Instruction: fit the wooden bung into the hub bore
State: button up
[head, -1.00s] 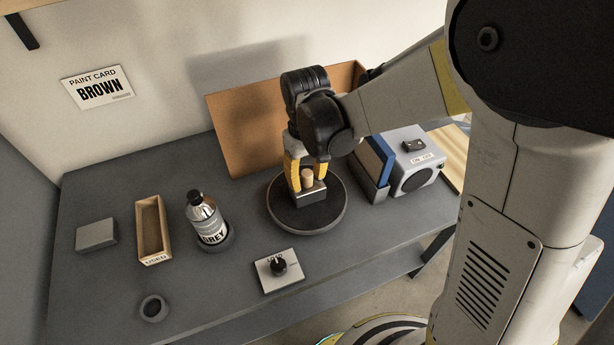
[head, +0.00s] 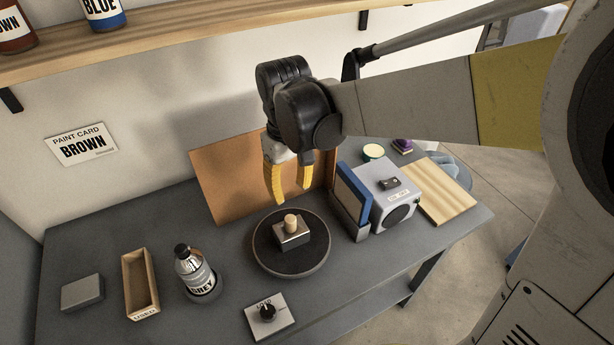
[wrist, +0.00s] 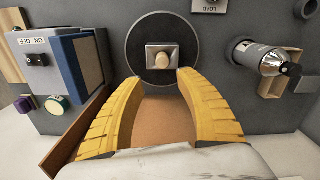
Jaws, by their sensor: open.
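The wooden bung (head: 291,222) stands upright in the top of a small metal block, the hub (head: 293,238), with its pale rounded end showing above. How deep it sits I cannot tell. The hub rests on a round dark turntable (head: 268,258). In the wrist view the bung (wrist: 162,62) shows beyond my fingertips, over the metal hub (wrist: 150,54). My gripper (head: 291,198) is open and empty, above and behind the hub, with its yellow fingers apart from the bung. The bore itself is hidden.
A brown board (head: 222,180) leans behind the turntable. A grey bottle (head: 197,275) and an open wooden box (head: 154,300) stand left. A knob plate (head: 282,322) lies in front. A grey ON OFF box (head: 391,197) and blue panel (head: 352,195) stand right.

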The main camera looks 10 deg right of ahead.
jog(key=s+d+r+m+t, duration=0.2)
jog(key=s+d+t, duration=0.1)
jog(key=s+d, duration=0.2)
jog(key=s+d+r+m+t, duration=0.3)
jog(key=s+d, duration=0.3)
jog(key=d, duration=0.2)
jog(key=shift+r+t, duration=0.25)
jog(key=shift+t, duration=0.35)
jog(key=shift+f, duration=0.1)
